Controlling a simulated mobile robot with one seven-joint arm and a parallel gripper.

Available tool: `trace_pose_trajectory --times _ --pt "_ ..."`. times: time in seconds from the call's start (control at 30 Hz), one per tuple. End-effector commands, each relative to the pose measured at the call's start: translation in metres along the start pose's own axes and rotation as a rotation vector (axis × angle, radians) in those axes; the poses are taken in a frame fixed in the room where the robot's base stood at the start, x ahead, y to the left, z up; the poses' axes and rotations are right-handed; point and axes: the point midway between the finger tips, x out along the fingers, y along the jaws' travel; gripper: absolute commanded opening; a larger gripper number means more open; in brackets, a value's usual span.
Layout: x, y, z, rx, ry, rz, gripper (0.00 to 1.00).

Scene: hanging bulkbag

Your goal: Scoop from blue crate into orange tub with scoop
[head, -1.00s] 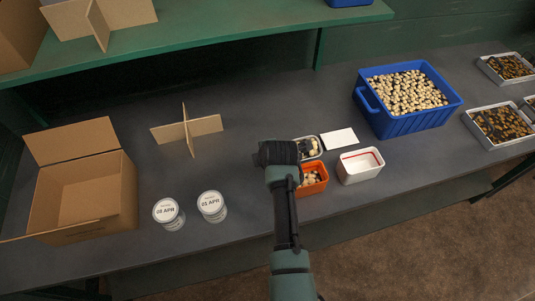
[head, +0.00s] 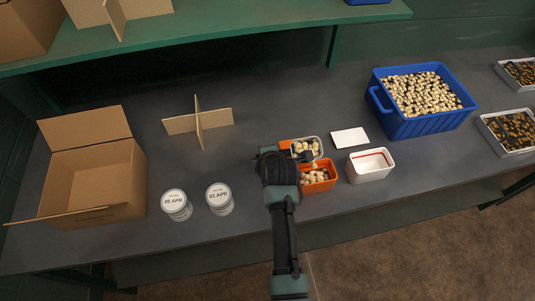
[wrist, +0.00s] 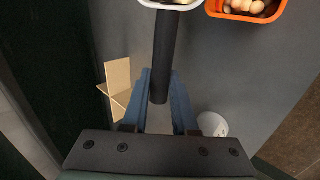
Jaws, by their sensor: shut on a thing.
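My gripper (head: 270,156) is shut on the dark handle of the scoop; in the wrist view the handle lies between its blue fingers (wrist: 161,78). The scoop (head: 306,148) has a pale, open head that holds several pale lumps, and it hangs just behind the orange tub. The orange tub (head: 318,187) stands on the table with pale lumps inside; it also shows in the wrist view (wrist: 245,17). The blue crate (head: 428,127), full of pale and dark lumps, stands to the right. My wrist hides part of the tub's left side.
A white tub with a red line (head: 371,173) and a white card (head: 349,137) are close to the orange tub. Two lidded jars (head: 219,199), a cardboard box (head: 95,185) and a cardboard divider (head: 199,122) stand left. White trays of dark pieces (head: 509,131) are far right.

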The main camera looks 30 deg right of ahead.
Motion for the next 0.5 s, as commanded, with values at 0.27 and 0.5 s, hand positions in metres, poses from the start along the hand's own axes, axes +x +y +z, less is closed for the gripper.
trace_pose_trajectory --times 0.27,0.5 --pt "-0.0017 -0.0007 -0.0063 -0.001 0.000 0.044 0.00" --pt "-0.0013 -0.0018 0.0016 0.000 0.002 0.078 0.00"
